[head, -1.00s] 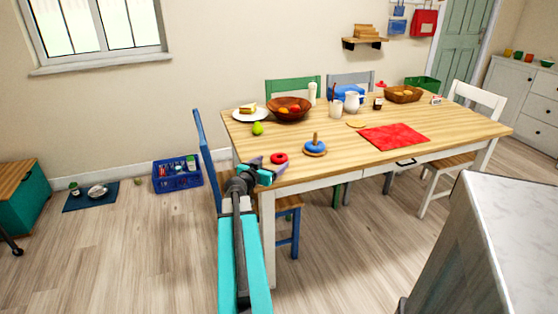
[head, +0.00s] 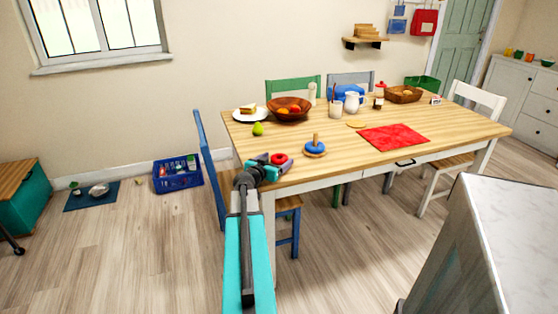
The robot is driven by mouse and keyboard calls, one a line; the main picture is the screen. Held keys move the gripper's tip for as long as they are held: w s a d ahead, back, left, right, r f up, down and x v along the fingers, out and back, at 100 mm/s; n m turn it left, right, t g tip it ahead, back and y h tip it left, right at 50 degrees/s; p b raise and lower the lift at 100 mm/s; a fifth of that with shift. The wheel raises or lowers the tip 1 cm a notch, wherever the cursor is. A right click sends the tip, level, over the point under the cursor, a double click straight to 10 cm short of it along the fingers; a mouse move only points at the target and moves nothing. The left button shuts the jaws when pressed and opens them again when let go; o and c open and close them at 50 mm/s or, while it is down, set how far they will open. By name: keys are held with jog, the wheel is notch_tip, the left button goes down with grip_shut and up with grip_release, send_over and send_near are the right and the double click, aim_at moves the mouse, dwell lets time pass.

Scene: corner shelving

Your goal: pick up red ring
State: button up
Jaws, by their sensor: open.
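The red ring (head: 280,159) lies on the wooden table (head: 355,158) near its left front edge. My gripper (head: 272,162) is open at the ring's left side, low over the table's edge. The fingers are small in this view, and I cannot tell whether they touch the ring or stand around it. Just right of the ring is a blue ring (head: 315,147) on a wooden stacking peg (head: 315,138).
A green pear (head: 258,129), a plate with food (head: 249,114) and a brown fruit bowl (head: 289,110) stand behind the ring. A red mat (head: 394,138) lies to the right. A blue chair (head: 210,165) is at the table's left end.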

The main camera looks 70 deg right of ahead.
jog(key=shift+d, duration=0.2)
jog(key=shift+c, duration=0.2)
jog(key=c, duration=1.1)
